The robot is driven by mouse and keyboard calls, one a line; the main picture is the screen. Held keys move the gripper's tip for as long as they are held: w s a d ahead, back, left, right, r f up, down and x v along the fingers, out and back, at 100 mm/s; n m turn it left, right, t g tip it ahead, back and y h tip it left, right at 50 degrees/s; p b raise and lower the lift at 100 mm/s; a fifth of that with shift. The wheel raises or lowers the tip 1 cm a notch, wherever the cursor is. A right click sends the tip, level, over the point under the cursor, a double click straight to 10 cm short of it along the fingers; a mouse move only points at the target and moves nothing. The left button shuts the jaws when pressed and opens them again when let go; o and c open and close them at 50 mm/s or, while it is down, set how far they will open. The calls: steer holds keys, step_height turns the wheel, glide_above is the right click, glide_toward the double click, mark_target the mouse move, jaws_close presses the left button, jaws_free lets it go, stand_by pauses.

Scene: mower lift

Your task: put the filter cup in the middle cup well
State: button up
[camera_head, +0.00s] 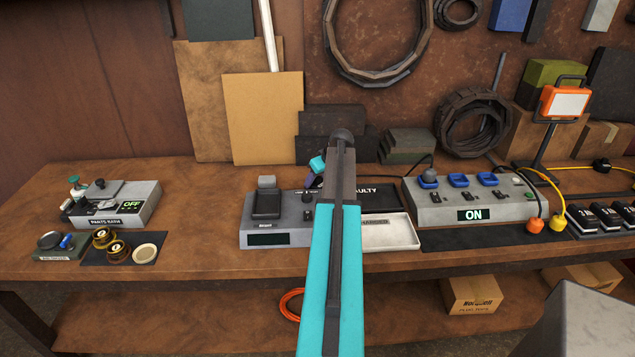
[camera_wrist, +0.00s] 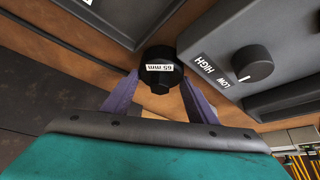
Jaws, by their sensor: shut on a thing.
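My gripper (camera_wrist: 160,77) is shut on a small black round piece (camera_wrist: 160,56) with a white "65 mm" label. It holds the piece above the bench beside a grey device with a HIGH/LOW knob. I cannot tell whether this piece is the filter cup. In the head view my gripper (camera_head: 316,182) is mostly hidden behind my arm. The grey unit (camera_head: 470,207) at right, with an "ON" display, has three blue seats in a row, perhaps the cup wells. The left seat (camera_head: 428,181) holds a dark round thing; the middle seat (camera_head: 459,180) looks empty.
The grey device (camera_head: 275,214) stands by my gripper. Dark FAULTY (camera_head: 388,200) and pale tray (camera_head: 386,234) lie between it and the ON unit. Brass-coloured round parts (camera_head: 117,251) and a PARTS WASH unit (camera_head: 128,209) stand at left. A work lamp (camera_head: 563,101) stands at right.

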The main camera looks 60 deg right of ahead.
steer(key=shift+r+b, duration=1.25)
steer(key=shift+r, duration=3.45)
steer(key=shift+r, duration=0.1)
